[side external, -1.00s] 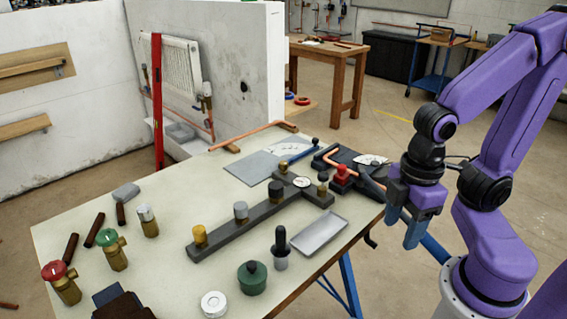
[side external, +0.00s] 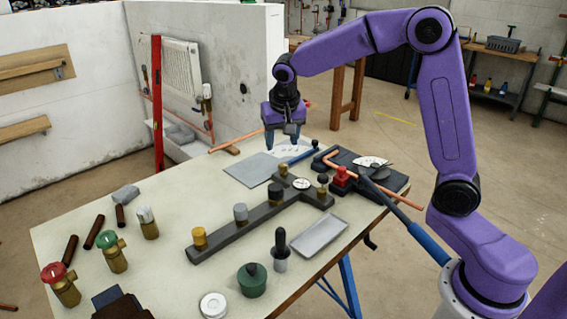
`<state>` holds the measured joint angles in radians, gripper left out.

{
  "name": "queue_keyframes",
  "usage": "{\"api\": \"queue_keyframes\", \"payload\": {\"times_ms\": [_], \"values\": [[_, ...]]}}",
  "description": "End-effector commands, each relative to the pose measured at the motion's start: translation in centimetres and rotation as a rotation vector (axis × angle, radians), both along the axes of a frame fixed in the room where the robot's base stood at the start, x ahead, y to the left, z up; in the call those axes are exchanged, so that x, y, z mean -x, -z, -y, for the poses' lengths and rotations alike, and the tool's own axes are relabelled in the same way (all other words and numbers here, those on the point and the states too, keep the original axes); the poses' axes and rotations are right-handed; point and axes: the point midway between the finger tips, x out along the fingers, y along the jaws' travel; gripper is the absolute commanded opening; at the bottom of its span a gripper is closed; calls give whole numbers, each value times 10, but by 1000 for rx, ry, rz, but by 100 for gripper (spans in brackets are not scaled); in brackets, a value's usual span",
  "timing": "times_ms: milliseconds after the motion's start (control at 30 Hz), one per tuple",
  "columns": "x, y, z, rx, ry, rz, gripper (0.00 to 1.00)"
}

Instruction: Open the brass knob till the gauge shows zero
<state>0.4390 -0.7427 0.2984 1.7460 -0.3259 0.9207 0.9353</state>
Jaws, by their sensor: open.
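The brass knob (side external: 199,237) sits upright at the near left end of a dark manifold bar (side external: 225,243) on the table. A grey knob (side external: 240,212) and a black knob (side external: 275,191) stand further along the same bar. The round white gauge (side external: 302,184) is at the bar's far end; its needle is too small to read. My gripper (side external: 282,145) is open and empty, pointing down above the far part of the table. It is well behind the brass knob and apart from it.
A red-topped valve (side external: 55,273) and a green-topped valve (side external: 106,240) stand at the left. A grey tray (side external: 320,237), a black-topped dropper (side external: 281,250) and a green pot (side external: 252,280) lie right and front of the bar. A bender with copper pipe (side external: 375,178) is at the right.

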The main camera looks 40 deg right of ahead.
Motion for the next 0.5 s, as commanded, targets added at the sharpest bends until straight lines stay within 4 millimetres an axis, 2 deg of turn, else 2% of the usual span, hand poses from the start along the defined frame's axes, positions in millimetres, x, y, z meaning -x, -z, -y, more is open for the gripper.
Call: {"api": "queue_keyframes", "payload": {"times_ms": [33,100,200,300,500], "values": [[-14,1,12,1,70,16,56],[-30,2,27,0,158,40,56],[-45,3,45,1,249,67,56],[-53,3,56,0,302,82,56],[-58,13,63,1,323,86,56]]}}
